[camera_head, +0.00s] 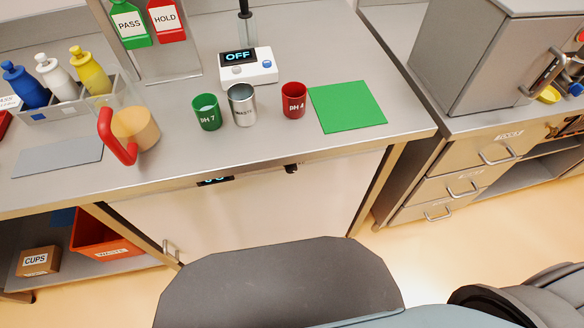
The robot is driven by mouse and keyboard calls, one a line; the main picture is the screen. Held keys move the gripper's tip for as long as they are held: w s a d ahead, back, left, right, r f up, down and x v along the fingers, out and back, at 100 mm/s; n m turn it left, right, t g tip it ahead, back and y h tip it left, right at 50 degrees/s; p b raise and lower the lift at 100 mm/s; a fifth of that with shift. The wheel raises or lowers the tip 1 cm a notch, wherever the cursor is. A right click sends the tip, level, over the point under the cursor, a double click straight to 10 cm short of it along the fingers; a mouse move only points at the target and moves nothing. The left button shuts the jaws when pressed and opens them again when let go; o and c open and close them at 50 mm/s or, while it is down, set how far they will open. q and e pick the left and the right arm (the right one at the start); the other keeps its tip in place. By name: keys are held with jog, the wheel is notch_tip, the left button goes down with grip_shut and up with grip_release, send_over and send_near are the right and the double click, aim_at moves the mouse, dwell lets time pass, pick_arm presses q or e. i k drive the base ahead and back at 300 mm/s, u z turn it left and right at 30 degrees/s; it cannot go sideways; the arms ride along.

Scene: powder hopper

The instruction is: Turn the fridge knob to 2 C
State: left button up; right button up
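The fridge (250,215) is the pale-fronted unit under the steel counter. A small dark display (215,181) sits at its top edge, partly covered by the counter lip, and its digits cannot be read. A small dark knob (291,168) is to the right of the display, just under the counter edge. Its setting is too small to tell. A metal door handle (171,249) is at the lower left of the door. Neither of my grippers shows; only dark parts of my own body fill the bottom of the view.
A drawer cabinet (465,185) stands right. The floor before the fridge is partly clear.

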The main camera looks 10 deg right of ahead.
aim_at(290, 169)
jog(key=u, duration=0.85)
jog(key=k, duration=0.95)
jog(key=z, duration=1.95)
